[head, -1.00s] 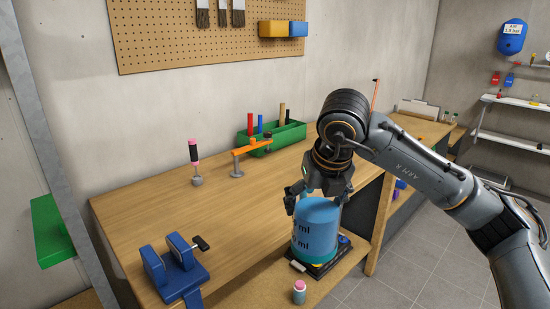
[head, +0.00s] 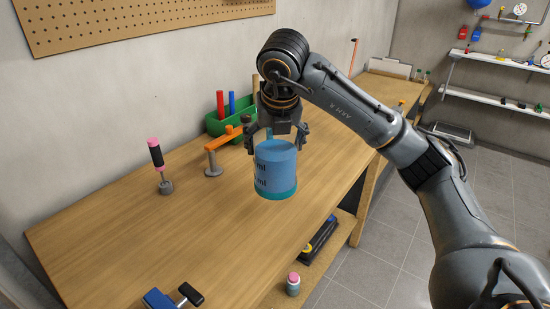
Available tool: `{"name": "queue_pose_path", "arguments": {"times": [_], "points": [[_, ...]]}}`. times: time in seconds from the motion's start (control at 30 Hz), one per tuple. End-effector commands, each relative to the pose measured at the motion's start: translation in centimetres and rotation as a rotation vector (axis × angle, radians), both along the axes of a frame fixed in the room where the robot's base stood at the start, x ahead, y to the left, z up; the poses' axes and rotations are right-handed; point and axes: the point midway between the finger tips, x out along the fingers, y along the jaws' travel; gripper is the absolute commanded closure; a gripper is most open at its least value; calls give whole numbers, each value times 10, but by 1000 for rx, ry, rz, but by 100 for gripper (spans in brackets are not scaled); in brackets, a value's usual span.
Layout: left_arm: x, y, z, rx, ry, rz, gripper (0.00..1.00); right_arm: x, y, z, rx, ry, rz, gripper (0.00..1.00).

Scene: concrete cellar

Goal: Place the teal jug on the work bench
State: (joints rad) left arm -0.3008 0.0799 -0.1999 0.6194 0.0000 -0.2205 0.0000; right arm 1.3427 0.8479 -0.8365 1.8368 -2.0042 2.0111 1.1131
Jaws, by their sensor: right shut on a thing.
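The teal jug (head: 277,168) is upright, with dark markings on its side facing left. My right gripper (head: 277,133) is above it and shut on its upper part, with fingers on both sides of the rim. The jug is in front of the wooden top of the work bench (head: 200,235) in the picture, left of the bench's front edge. No clear contact shadow shows under it, so I cannot tell if its base touches the top. My left gripper is out of view.
A green tool box (head: 215,124) and an orange clamp-like tool (head: 222,139) stand behind the jug. A pink-and-black handled tool (head: 156,153) stands left. A blue vise (head: 160,299) is at the near edge. A pink-capped bottle (head: 293,284) stands on the lower shelf. Bare bench lies left of the jug.

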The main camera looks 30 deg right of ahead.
Motion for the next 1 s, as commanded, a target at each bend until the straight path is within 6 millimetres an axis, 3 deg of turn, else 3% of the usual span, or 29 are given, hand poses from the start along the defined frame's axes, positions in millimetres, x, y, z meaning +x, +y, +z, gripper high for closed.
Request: {"name": "queue_pose_path", "arguments": {"times": [0.07, 0.27, 0.4, 0.8, 1.0], "points": [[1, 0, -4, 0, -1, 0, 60, 12, -13, -12, 6, 3, -5, 78], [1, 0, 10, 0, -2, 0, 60, 43, -48, -25, 0, 0, -6, 78], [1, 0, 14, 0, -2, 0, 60, 56, -62, -52, 0, 1, -2, 78], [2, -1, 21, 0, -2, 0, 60, 75, -81, -85, 1, -1, -1, 78], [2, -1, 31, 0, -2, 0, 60, 75, -81, -110, 0, -1, 1, 78]]}}
